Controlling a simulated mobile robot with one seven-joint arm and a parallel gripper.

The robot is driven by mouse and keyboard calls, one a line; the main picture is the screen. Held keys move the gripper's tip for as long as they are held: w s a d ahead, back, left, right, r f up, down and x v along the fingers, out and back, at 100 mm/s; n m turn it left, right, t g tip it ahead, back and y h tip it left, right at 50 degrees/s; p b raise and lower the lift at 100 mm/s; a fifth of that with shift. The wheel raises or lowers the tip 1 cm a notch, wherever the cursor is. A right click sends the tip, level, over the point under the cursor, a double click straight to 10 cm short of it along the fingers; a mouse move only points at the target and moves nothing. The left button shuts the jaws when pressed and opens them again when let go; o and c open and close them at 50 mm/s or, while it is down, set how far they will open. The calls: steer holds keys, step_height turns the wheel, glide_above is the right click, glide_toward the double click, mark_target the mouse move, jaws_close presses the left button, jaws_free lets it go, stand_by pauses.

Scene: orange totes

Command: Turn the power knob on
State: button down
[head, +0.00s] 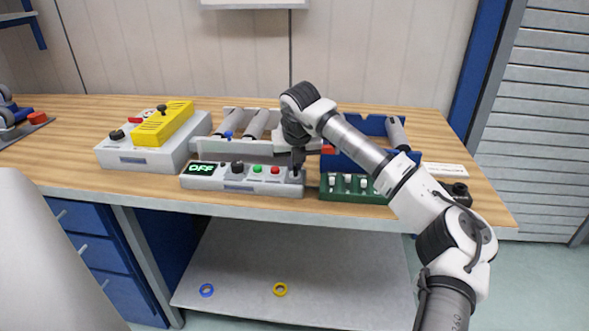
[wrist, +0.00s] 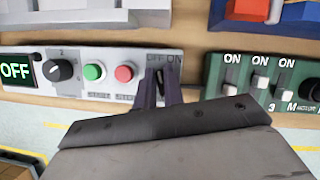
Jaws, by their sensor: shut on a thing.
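A grey control box (head: 225,185) stands at the bench's front edge; it also fills the left of the wrist view (wrist: 120,56). Its display (head: 201,169) reads OFF, also in the wrist view (wrist: 15,71). At the box's right end, under the printed OFF and ON labels, is a dark power knob (wrist: 160,76). My gripper (wrist: 160,90) is shut on this knob, with one finger on each side. In the head view my gripper (head: 297,172) points down at the box's right end. The fingers partly hide the knob, so its exact angle is hard to tell.
Left of the gripper are a red button (wrist: 124,73), a green button (wrist: 93,71) and a black dial (wrist: 60,70). Close on the right is a green box (wrist: 270,75) with several white switches under ON labels. A yellow-topped device (head: 163,123) stands at the left.

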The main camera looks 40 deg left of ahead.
steer(key=m+h+b, duration=0.1)
steer(key=m+b, duration=0.1)
steer(key=m, duration=0.1)
steer(key=m+t+h+b, duration=0.1)
steer(key=m+b, duration=0.1)
steer(key=m, duration=0.1)
steer(key=shift+m, duration=0.3)
steer(key=m+h+b, duration=0.1)
steer(key=m+h, duration=0.1)
steer(key=m, duration=0.3)
steer(key=shift+d, duration=0.15)
steer(key=shift+r+m+h, duration=0.1)
steer(key=shift+m+h, duration=0.2)
steer(key=shift+m, duration=0.1)
steer(key=c, duration=1.5)
jaws_free()
steer(key=v, duration=1.3)
steer(key=shift+s+r+b, duration=0.15)
steer(key=shift+r+b, duration=0.15)
steer(key=shift+b, duration=0.05)
